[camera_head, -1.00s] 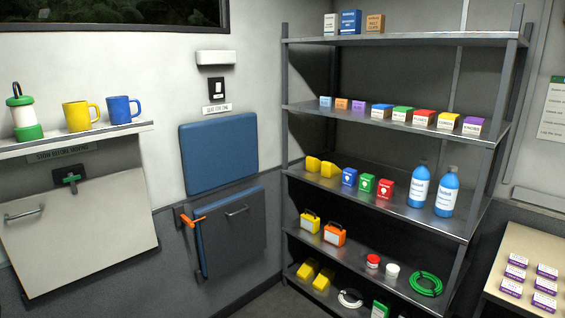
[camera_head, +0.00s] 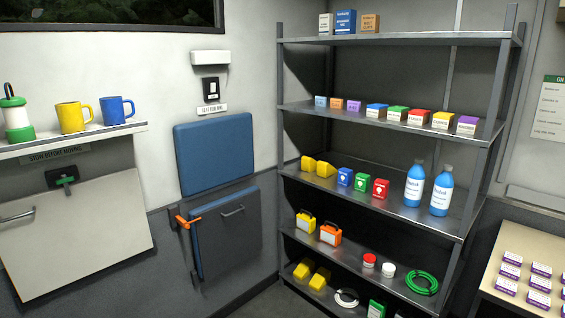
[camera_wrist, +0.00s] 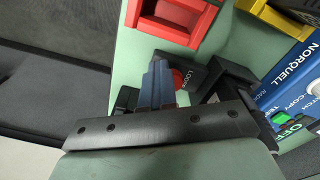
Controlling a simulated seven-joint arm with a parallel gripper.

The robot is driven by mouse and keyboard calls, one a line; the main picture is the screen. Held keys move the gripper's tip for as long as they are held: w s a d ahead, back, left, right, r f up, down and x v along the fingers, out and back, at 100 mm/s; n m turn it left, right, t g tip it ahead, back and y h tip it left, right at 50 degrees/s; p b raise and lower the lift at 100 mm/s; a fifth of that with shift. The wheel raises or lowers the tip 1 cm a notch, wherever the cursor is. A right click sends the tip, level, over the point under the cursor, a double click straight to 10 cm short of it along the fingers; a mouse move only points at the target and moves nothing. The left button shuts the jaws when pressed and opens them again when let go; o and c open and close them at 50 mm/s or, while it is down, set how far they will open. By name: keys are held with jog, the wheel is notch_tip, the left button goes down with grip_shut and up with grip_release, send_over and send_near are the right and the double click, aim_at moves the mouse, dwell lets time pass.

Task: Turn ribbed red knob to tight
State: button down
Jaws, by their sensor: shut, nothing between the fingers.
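A red knob (camera_wrist: 180,79) shows partly in the wrist view, set on a black block (camera_wrist: 192,70) with white lettering that seems to read "LOOSE". Its ribs and pointing direction are too small and covered to tell. My gripper (camera_wrist: 158,75), blue-grey and narrow, is shut and empty. In the picture it stands just left of the knob and covers part of it; whether they touch I cannot tell. The head view shows neither the knob nor my gripper.
In the wrist view, a bolted black bar (camera_wrist: 165,125) crosses below the gripper. A red tray (camera_wrist: 172,20) lies above the knob. A blue Norquell panel (camera_wrist: 290,85) stands at right. The head view shows a loaded shelf (camera_head: 400,42) and a blue padded panel (camera_head: 215,158).

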jog(key=shift+s+a+f, duration=0.15)
jog(key=shift+s+f, duration=0.1)
jog(key=shift+s, duration=0.35)
jog(key=shift+s+a+f, duration=0.1)
jog(key=shift+s+f, duration=0.15)
jog(key=shift+s, duration=0.35)
jog(key=shift+s+a, duration=0.1)
jog(key=shift+s+d, duration=0.15)
jog(key=shift+d, duration=0.25)
jog(key=shift+r, duration=0.15)
jog(key=r, duration=0.5)
jog(key=shift+w+a+r, duration=0.1)
jog(key=shift+w+r, duration=0.15)
jog(key=shift+r, duration=0.15)
